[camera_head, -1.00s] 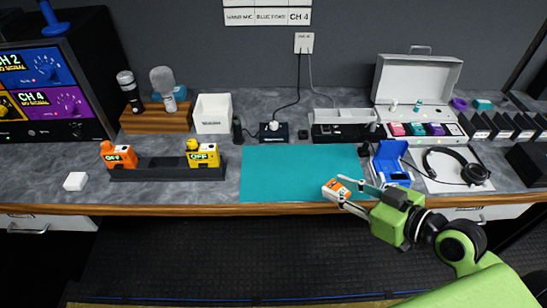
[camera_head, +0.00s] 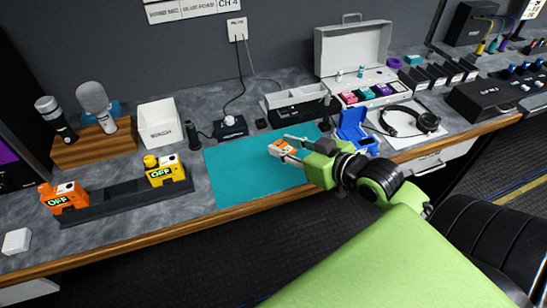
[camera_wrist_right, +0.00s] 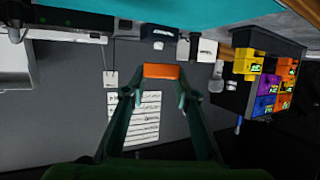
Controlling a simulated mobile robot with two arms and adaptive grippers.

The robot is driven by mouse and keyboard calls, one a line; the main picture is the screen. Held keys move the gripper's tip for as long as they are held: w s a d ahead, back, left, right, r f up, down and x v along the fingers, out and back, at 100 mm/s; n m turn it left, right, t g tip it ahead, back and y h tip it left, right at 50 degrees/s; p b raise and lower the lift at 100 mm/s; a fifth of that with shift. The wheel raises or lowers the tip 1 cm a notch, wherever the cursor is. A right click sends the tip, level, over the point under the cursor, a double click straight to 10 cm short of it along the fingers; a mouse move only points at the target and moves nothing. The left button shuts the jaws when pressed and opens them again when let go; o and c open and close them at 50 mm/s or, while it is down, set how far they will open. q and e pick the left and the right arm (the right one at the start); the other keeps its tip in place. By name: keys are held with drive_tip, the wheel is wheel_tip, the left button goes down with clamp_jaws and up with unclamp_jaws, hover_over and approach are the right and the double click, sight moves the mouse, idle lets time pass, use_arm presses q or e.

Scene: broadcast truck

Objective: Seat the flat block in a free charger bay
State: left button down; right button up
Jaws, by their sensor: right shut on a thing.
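My right gripper (camera_head: 291,148) is shut on a small flat orange and white block (camera_head: 279,147) and holds it over the teal mat (camera_head: 225,178). In the right wrist view the block's orange face (camera_wrist_right: 161,71) sits between the fingertips (camera_wrist_right: 161,90). A black unit that may be the charger (camera_head: 288,117) stands behind the mat, with a pale compartment tray (camera_head: 293,96) at its back. Its bays are too small to make out, so I cannot tell which are free. My left gripper is not in view.
A blue open case (camera_head: 355,133) stands right of the gripper, near headphones (camera_head: 408,122). A black rail (camera_head: 125,204) at left holds orange and yellow boxes. A white bin (camera_head: 160,125) and a black plug unit (camera_head: 230,128) stand behind the mat. Much of the mat is clear.

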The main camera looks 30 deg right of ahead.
hover_over(274, 161)
wheel_tip(274, 161, down, 7)
drive_tip(key=shift+r, duration=0.2)
drive_tip(key=shift+f+p, duration=0.35)
drive_tip(key=shift+f, duration=1.15)
drive_tip(key=shift+f, duration=0.15)
drive_tip(key=o, duration=1.1)
